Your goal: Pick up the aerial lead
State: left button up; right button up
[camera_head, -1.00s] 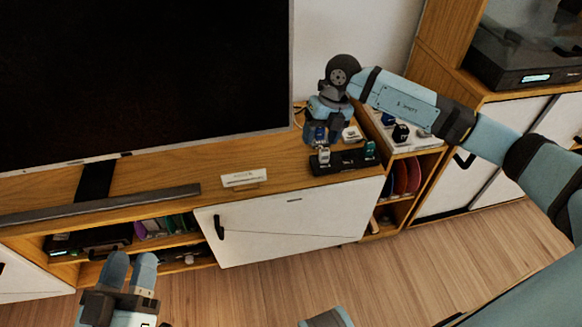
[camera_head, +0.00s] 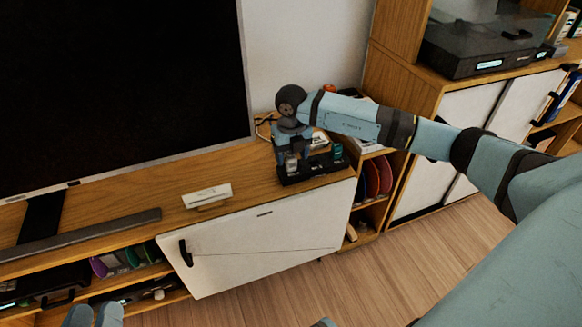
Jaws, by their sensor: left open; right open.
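My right gripper (camera_head: 292,158) points down over the back right end of the TV bench, at the left part of a black holder (camera_head: 318,171). It is open, and its fingers are around or just in front of a small grey-white item; I cannot tell which. A thin cable (camera_head: 263,124) shows on the bench behind the gripper, by the wall. I cannot tell whether it or the small item is the aerial lead, as my wrist hides much of that corner.
A small green-topped item (camera_head: 337,151) stands in the holder's right part. A shelf with red discs (camera_head: 373,178) adjoins on the right. The floor in front is clear.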

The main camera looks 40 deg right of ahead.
aim_at(291, 157)
notch_tip(291, 157, down, 3)
jog(key=shift+f+b, duration=0.15)
jog(key=shift+b, duration=0.25)
pick_arm(q)
notch_tip(291, 157, down, 2)
jog(key=shift+d+f+g, duration=0.1)
jog(key=shift+g, duration=0.4)
pick_arm(e)
jog(key=c, duration=1.1)
jog(key=shift+o, duration=0.2)
